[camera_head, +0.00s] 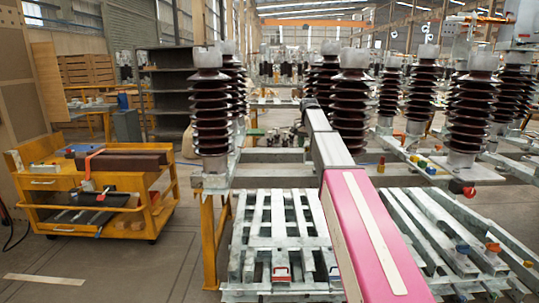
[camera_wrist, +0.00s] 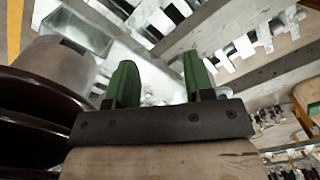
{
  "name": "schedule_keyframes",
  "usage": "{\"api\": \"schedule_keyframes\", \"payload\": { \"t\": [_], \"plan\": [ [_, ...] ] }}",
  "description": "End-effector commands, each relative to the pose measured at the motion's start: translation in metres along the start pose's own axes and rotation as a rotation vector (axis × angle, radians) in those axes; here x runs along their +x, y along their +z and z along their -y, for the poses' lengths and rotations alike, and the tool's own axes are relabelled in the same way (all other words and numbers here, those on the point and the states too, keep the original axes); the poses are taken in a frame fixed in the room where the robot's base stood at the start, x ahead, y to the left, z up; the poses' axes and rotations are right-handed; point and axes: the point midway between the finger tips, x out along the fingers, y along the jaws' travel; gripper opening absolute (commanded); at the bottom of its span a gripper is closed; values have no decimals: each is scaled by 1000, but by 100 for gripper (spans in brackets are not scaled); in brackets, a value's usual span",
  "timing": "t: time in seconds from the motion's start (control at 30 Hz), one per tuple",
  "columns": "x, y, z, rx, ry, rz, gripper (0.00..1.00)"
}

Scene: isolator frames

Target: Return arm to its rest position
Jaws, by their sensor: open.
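My gripper (camera_wrist: 160,60) shows in the wrist view with two green fingers standing apart on a dark bar. Nothing is between the fingers. A brown insulator (camera_wrist: 30,100) with a grey end cap (camera_wrist: 55,65) is close on the left of the wrist view, beside my gripper. In the head view my pink and grey arm reaches from the lower right of centre up to the middle, among the insulators. I cannot make out my gripper in the head view.
Brown ribbed insulators (camera_head: 210,110) stand on grey metal frames to the left and right of my arm. Slatted grey frames (camera_head: 270,235) lie low on both sides. A yellow cart (camera_head: 50,183) with tools stands at the left. Open floor (camera_head: 170,265) lies between cart and frames.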

Motion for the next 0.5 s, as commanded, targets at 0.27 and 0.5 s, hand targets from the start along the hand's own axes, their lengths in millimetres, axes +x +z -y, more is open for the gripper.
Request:
{"api": "schedule_keyframes", "payload": {
  "t": [0.27,0.5],
  "plan": [
    [84,40,-32,-92,3,4,48],
    [185,100,-79,-227,2,3,48]
  ]
}}
